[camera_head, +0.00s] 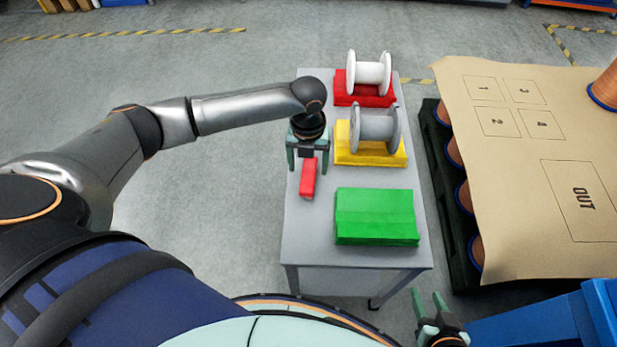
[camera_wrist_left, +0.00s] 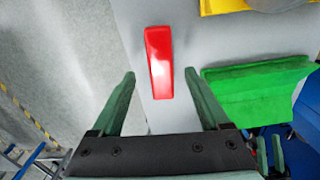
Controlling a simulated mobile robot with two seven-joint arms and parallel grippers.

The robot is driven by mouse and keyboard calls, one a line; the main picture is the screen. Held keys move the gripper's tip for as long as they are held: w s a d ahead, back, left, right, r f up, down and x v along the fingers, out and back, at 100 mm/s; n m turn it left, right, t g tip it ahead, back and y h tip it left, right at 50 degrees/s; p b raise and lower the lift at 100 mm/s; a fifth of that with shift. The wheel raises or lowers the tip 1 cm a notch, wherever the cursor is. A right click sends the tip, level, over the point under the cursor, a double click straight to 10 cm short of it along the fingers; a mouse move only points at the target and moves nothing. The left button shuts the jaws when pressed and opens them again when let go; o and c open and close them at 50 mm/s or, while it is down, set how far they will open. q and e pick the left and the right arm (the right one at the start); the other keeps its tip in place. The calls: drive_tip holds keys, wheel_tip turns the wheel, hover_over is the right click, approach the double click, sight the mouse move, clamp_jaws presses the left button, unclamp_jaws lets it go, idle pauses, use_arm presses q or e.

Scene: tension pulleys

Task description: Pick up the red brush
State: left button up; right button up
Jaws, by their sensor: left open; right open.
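The red brush (camera_head: 308,178) lies on the left side of the grey table, left of the yellow and green blocks. Its long red top also shows in the left wrist view (camera_wrist_left: 159,62), with its near end close to the gap between the fingers. My left gripper (camera_head: 307,165) is open above the table at the brush; its fingers also show in the left wrist view (camera_wrist_left: 160,82), one on each side and apart from the brush. Its bristles are not visible. My right gripper (camera_head: 429,303) is open and empty, low beyond the table's front right corner.
The grey table (camera_head: 305,240) also holds a red block (camera_head: 365,97) with a white spool (camera_head: 368,72), a yellow block (camera_head: 370,155) with a grey spool (camera_head: 374,127), and a bare green block (camera_head: 376,216). A cardboard-topped pallet (camera_head: 515,160) stands to the right.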

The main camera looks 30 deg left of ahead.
sight(309, 174)
use_arm(q)
drive_tip(key=shift+f, duration=1.5)
drive_tip(key=shift+c, duration=0.4)
clamp_jaws()
